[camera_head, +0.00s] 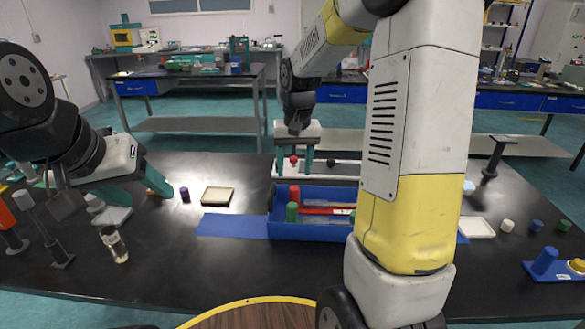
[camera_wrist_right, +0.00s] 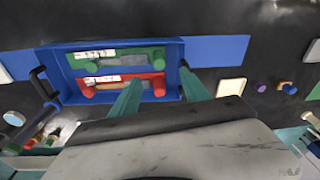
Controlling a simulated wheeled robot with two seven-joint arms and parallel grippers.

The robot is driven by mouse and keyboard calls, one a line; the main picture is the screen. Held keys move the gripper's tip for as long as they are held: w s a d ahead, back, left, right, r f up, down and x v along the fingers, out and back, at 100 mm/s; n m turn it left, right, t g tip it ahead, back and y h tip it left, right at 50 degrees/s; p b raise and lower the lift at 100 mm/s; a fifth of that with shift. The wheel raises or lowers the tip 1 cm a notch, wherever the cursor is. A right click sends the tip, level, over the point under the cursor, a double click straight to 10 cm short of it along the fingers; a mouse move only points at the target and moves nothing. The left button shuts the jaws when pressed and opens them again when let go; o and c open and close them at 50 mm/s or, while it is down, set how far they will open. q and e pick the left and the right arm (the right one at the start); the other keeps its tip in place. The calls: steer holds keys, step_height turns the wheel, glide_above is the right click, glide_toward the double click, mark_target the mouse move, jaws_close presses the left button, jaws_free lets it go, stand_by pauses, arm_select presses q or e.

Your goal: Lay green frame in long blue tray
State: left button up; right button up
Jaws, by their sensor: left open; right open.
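The long blue tray (camera_head: 300,232) lies on the black table, and its blue rim also shows in the right wrist view (camera_wrist_right: 58,72). The green frame lies inside it along the front side; its green post shows in the head view (camera_head: 291,213) and its length in the right wrist view (camera_wrist_right: 118,56). A red frame (camera_wrist_right: 122,87) lies parallel behind it. My right gripper (camera_head: 294,167) is open and empty above the tray's back side, its fingertips around but above one red post. My left gripper (camera_head: 138,190) is open left of the tray, apparently empty.
A blue mat (camera_head: 228,225) extends left of the tray. A beige dish (camera_head: 217,196) and purple cylinder (camera_head: 185,194) stand left. A white dish (camera_head: 477,228) is on the right. My right arm hides part of the tray.

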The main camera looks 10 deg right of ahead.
steer(key=s+r+t, duration=0.1)
steer(key=s+r, duration=0.2)
steer(key=s, duration=0.4)
steer(key=s+a+r+n+t+y, duration=0.1)
steer(key=s+r+t, duration=0.1)
steer(key=s+r, duration=0.2)
steer(key=s+a+r+t, duration=0.1)
steer(key=s+r, duration=0.3)
steer(key=s, duration=0.5)
steer(key=shift+s+r+n+t+y, duration=0.3)
steer(key=shift+s+t+y, duration=0.1)
steer(key=shift+t, duration=0.1)
